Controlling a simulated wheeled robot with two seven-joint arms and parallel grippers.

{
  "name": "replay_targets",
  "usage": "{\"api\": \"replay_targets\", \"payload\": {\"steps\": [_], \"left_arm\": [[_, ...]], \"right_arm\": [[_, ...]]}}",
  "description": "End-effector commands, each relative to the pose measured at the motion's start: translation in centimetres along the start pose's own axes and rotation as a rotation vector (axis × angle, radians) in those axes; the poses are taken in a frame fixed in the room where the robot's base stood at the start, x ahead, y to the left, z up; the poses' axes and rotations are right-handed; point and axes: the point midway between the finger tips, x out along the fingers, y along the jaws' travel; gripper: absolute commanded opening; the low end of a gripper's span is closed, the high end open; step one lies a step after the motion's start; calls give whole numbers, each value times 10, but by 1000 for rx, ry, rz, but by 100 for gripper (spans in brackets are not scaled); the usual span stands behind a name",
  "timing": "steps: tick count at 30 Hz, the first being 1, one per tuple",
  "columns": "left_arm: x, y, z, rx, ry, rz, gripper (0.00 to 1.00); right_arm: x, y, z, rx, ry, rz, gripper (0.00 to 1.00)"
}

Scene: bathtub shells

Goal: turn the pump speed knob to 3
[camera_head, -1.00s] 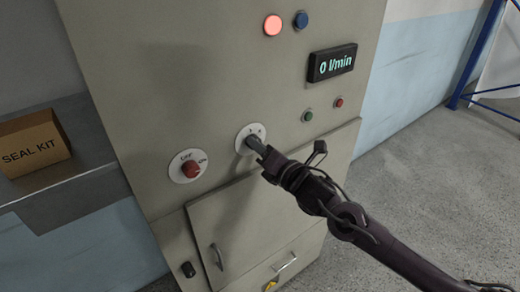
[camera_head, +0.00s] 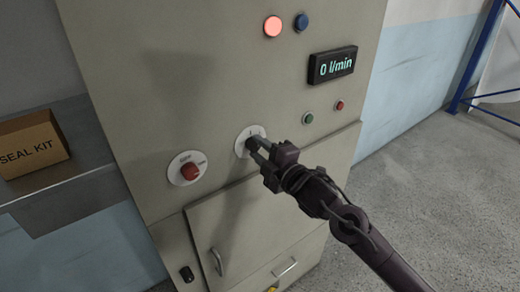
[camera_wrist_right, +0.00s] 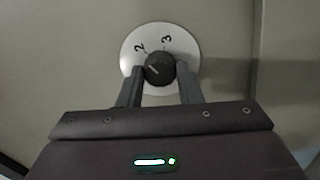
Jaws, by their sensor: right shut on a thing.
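The pump speed knob (camera_wrist_right: 158,68) is dark and round, on a white dial (camera_wrist_right: 130,58) marked 2 and 3. A pale line shows on its face, toward the left side; its exact setting is hard to read. In the head view the same white dial (camera_head: 241,141) is on the cabinet front, with the knob mostly hidden by my fingers. My right gripper (camera_head: 253,146) is shut on the knob, one finger on each side, as its fingertips (camera_wrist_right: 160,72) show in the wrist view. The display (camera_head: 332,64) reads 0 l/min. My left gripper is not in view.
A red knob (camera_head: 190,172) on its own white dial is left of the pump dial. Green (camera_head: 308,118) and red (camera_head: 339,105) buttons are to the right. A lit red lamp (camera_head: 272,26) and a blue one (camera_head: 301,22) are above. A SEAL KIT box (camera_head: 32,145) is on the left shelf.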

Motion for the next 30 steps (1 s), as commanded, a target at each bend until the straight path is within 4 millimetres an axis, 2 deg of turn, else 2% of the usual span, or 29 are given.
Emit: {"api": "replay_targets", "payload": {"steps": [18,30], "left_arm": [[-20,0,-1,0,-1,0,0],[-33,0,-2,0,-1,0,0]], "right_arm": [[0,0,0,586,-3,-3,9],[0,-1,0,879,-3,-4,9]]}}
